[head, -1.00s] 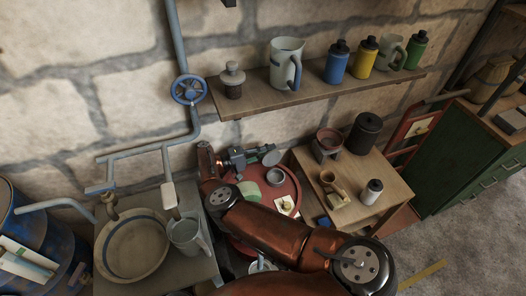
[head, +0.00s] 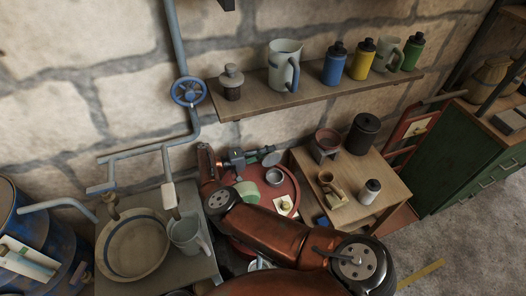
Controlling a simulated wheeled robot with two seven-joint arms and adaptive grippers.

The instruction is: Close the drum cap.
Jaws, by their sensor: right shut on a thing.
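The red drum (head: 291,184) stands below the wall shelf, at the middle of the head view. A short grey round neck (head: 274,177) stands on its top. My right gripper (head: 254,157) reaches in from the left above the drum's back edge. It appears shut on a grey disc (head: 271,158), which looks like the drum cap. The disc is tilted, just behind and above the neck, and apart from it. The fingertips are too small to make out clearly. My right forearm hides the drum's front part. My left gripper is out of view.
A pale green piece (head: 247,190) and a white card (head: 285,206) lie on the drum top. A wooden table (head: 382,167) with a black canister (head: 363,134) stands close right. A basin (head: 131,246) and a jug (head: 187,235) stand left. The shelf (head: 315,94) hangs above.

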